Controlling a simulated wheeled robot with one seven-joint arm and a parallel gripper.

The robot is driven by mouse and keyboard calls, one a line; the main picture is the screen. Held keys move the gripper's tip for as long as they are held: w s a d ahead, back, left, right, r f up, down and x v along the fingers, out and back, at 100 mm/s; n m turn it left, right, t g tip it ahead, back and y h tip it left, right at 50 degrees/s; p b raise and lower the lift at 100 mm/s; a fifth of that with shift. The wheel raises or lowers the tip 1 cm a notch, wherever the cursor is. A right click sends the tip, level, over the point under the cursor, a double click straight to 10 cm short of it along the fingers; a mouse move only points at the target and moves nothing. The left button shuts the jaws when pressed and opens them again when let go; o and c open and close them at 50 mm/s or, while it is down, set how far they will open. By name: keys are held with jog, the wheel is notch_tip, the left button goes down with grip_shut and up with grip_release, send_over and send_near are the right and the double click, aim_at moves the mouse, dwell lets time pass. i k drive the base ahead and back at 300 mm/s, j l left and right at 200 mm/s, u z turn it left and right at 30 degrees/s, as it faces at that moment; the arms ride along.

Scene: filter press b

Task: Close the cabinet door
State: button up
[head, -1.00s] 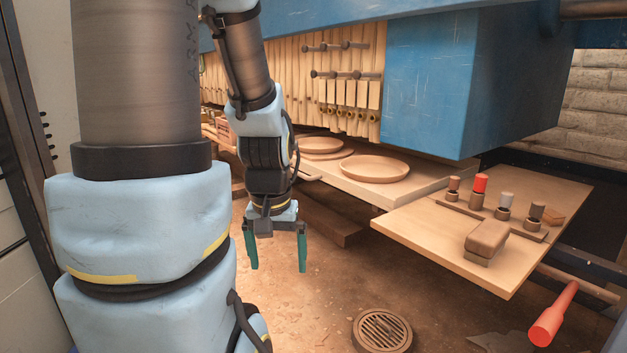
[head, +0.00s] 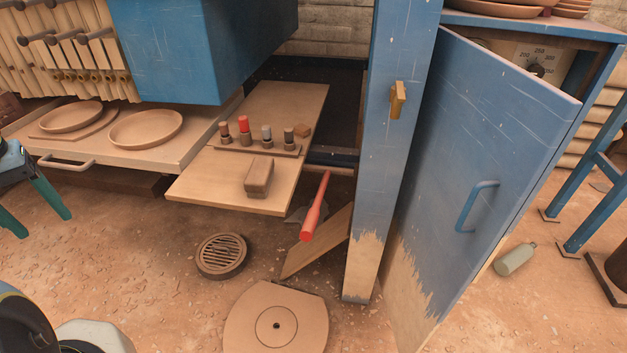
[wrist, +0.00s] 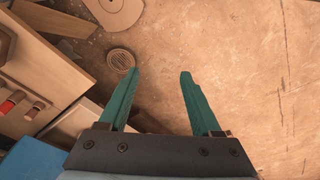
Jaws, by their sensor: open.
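The blue cabinet door (head: 480,165) stands open at the right of the head view, with worn bare wood along its lower edge. A blue bar handle (head: 476,205) is on its face. The cabinet (head: 607,75) shows behind the door, with a dial inside. My gripper (head: 40,212) is at the far left of the head view, well apart from the door. In the wrist view my gripper (wrist: 158,85) is open and empty above the floor. The door does not show in the wrist view.
A blue post (head: 385,150) stands left of the door. A wooden board with stamps (head: 230,185) and a red-handled tool (head: 316,208) jut out nearby. A drain (head: 222,256), a round disc (head: 276,322) and a bottle (head: 515,259) are on the floor.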

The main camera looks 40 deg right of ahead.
aim_at(487, 128)
jog(key=i+j+z, duration=0.1)
jog(key=j+z, duration=0.6)
jog(key=i+j+z, duration=0.1)
jog(key=j+z, duration=0.3)
jog(key=l, duration=0.1)
